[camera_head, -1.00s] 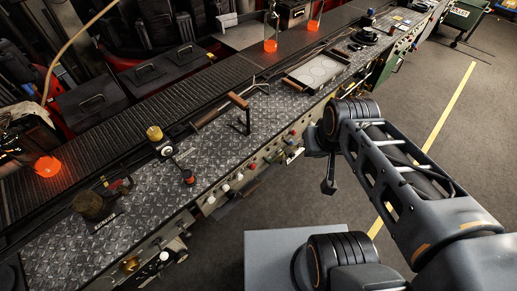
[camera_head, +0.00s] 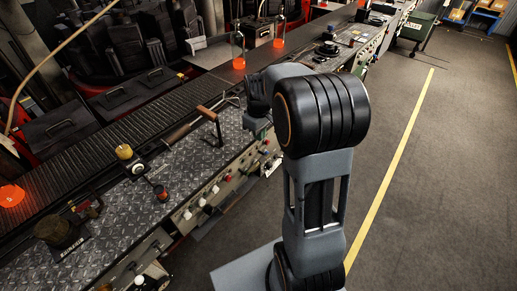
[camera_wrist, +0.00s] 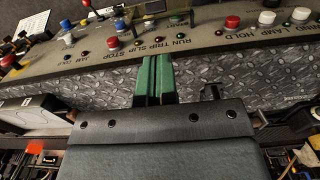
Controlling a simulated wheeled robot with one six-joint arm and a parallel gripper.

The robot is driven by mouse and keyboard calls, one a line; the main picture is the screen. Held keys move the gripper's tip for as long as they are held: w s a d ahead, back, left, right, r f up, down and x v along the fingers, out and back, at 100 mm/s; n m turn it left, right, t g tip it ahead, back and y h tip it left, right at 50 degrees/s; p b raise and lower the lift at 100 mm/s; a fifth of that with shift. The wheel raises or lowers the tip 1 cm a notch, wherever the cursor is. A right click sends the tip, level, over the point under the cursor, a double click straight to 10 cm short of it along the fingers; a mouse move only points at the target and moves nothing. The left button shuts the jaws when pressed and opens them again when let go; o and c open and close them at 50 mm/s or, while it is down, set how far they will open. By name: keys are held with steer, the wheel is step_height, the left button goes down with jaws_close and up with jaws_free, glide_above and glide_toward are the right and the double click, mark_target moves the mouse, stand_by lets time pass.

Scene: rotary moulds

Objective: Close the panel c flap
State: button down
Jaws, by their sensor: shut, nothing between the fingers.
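In the wrist view my gripper (camera_wrist: 154,80) shows as two green fingers close together, shut and empty. Its tips lie over the lower edge of a labelled control panel (camera_wrist: 204,40), with diamond plate behind the fingers. I cannot tell whether they touch the panel. In the head view the arm hides my gripper. The control panel (camera_head: 196,207) runs along the front of the bench there, partly behind my arm. I cannot make out which part is the panel c flap, or whether it is open.
The panel carries a red button (camera_wrist: 232,21), a blue knob (camera_wrist: 119,25) and several lamps. The diamond-plate bench top (camera_head: 190,170) holds a wooden-handled lever (camera_head: 209,114). Glowing orange pieces stand by the conveyor (camera_head: 120,110). Open floor (camera_head: 440,190) lies to the right.

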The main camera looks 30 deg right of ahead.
step_height(320, 180, down, 10)
steer(key=shift+d, duration=0.1)
stand_by(0.4)
